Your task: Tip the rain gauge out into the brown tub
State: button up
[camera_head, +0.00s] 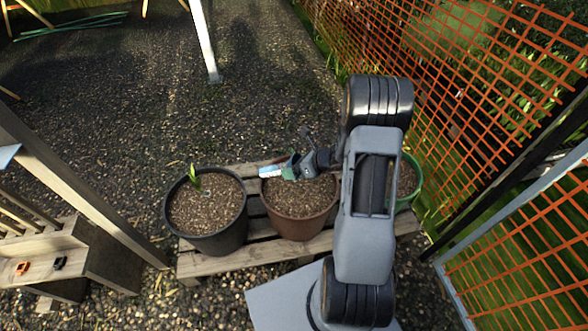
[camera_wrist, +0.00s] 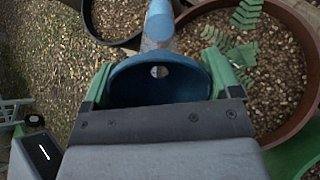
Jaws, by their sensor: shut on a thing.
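My gripper (camera_head: 292,168) is shut on the rain gauge (camera_head: 269,171), above the back left part of the brown tub (camera_head: 298,229). In the head view the gauge is a small light blue and white piece pointing left, looking roughly level. In the wrist view the gauge's blue funnel (camera_wrist: 125,85) sits between my green fingers (camera_wrist: 165,90), with a small hole in its middle. A paler narrow tube runs away beyond it. I cannot tell whether water is inside. The tub's brown rim (camera_wrist: 299,117) curves at the right of the wrist view.
A black pot (camera_head: 212,243) with a green sprout stands left of the brown tub and a green pot (camera_head: 413,188) right, on a wooden pallet (camera_head: 192,267). Green fronds (camera_wrist: 240,52) show inside the brown tub. Orange mesh fencing (camera_head: 450,60) stands right; a wooden bench (camera_head: 100,250) left.

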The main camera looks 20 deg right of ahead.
jog(key=shift+s+d+f+t+y+b, duration=0.15)
jog(key=shift+f+t+y+b, duration=0.5)
jog(key=shift+b, duration=1.05)
jog(key=shift+d+f+t+y+b, duration=0.1)
jog(key=shift+f+t+y+b, duration=0.55)
jog(key=shift+b, duration=1)
jog(key=shift+s+d+f+t+y+b, duration=0.2)
jog(key=shift+f+t+y+b, duration=0.35)
jog(key=shift+b, duration=0.65)
jog(key=shift+s+d+f+t+y+b, duration=0.15)
jog(key=shift+f+t+y+b, duration=0.2)
jog(key=shift+y+b, duration=0.65)
jog(key=shift+s+d+f+t+y+b, duration=0.2)
jog(key=shift+f+t+y+b, duration=0.25)
jog(key=shift+b, duration=1)
jog(key=shift+t, duration=0.25)
